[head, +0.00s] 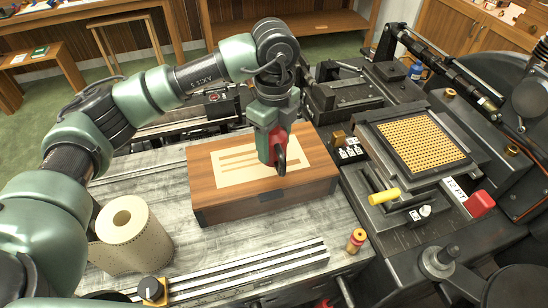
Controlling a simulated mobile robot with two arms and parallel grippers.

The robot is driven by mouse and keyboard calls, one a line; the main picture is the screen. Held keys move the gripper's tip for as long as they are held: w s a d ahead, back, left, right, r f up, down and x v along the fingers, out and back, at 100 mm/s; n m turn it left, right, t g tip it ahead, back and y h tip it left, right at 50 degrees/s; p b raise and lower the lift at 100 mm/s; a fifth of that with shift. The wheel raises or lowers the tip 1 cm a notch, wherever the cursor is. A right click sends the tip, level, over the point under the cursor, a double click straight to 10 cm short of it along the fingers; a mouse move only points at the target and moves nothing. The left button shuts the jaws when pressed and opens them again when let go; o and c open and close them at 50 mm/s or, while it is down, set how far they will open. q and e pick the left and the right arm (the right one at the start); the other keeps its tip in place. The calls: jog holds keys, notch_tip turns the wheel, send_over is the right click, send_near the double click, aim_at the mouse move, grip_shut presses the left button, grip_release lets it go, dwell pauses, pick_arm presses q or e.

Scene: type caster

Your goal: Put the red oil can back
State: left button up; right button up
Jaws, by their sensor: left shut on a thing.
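My left gripper (276,152) points down over the wooden box with a pale top panel. It is shut on a red thing, which looks like the red oil can (279,136); the gripper hides much of it. A dark rounded part shows just below the red. I cannot tell whether the can touches the box top. My right gripper is not in view.
The wooden box (262,204) sits on a grey worktop. A perforated paper roll (134,235) stands at left, and a small red and yellow bottle (356,240) at front right. The caster machine, with a yellow-dotted grid (422,143), fills the right.

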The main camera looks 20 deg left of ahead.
pick_arm(q)
notch_tip(320, 180, down, 3)
jog(key=shift+r, duration=0.1)
notch_tip(320, 180, down, 4)
jog(key=shift+r+p, duration=0.25)
jog(key=shift+p, duration=0.6)
jog(key=shift+f, duration=0.4)
jog(key=shift+f, duration=0.1)
jog(key=o, duration=1.5)
jog(key=shift+o, duration=0.2)
